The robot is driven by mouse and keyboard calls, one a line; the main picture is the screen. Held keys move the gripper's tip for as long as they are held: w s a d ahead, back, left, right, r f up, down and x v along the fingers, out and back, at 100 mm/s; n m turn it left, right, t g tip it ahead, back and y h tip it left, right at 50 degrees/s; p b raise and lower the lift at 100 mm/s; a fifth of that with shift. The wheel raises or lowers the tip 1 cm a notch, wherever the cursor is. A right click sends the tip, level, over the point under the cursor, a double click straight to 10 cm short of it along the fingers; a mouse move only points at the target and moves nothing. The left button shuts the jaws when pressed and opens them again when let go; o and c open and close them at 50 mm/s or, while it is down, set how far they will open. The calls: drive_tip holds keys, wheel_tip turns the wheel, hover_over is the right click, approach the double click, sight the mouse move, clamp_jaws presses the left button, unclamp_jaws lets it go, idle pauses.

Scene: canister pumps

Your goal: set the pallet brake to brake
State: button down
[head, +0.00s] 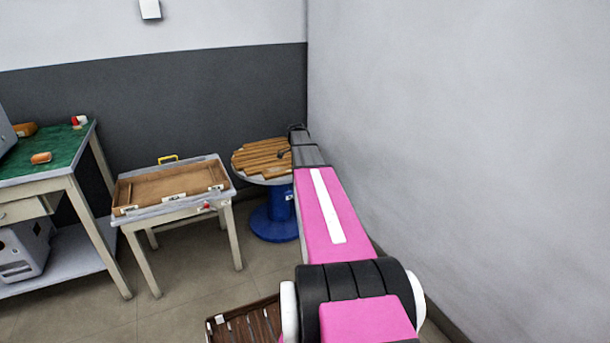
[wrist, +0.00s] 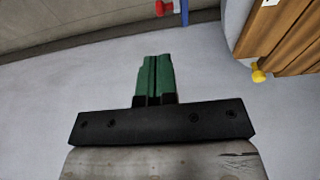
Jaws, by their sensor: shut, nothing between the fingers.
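A round wooden slatted pallet (head: 262,158) lies on a pale disc over a blue pedestal (head: 270,222), beside the grey wall. My arm reaches out to its right edge, and my gripper (head: 298,129) is small and partly hidden there in the head view. In the wrist view my gripper's green fingers (wrist: 154,58) are together with nothing between them, over a pale grey surface. A red knob (wrist: 163,8) by a blue part is at the top edge, ahead of the fingertips and apart from them. A yellow knob (wrist: 259,74) is at right. I cannot tell which part is the brake.
A small table (head: 140,222) with a wooden tray (head: 122,199) stands left of the pedestal. A green-topped bench (head: 68,152) is further left. A slatted brown crate (head: 270,318) is low in front. The grey wall (head: 450,130) is close on my arm's right.

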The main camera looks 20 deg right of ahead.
drive_tip(key=shift+a+r, duration=0.25)
drive_tip(key=shift+r, duration=0.8)
drive_tip(key=shift+a+r, duration=0.2)
drive_tip(key=shift+r, duration=0.8)
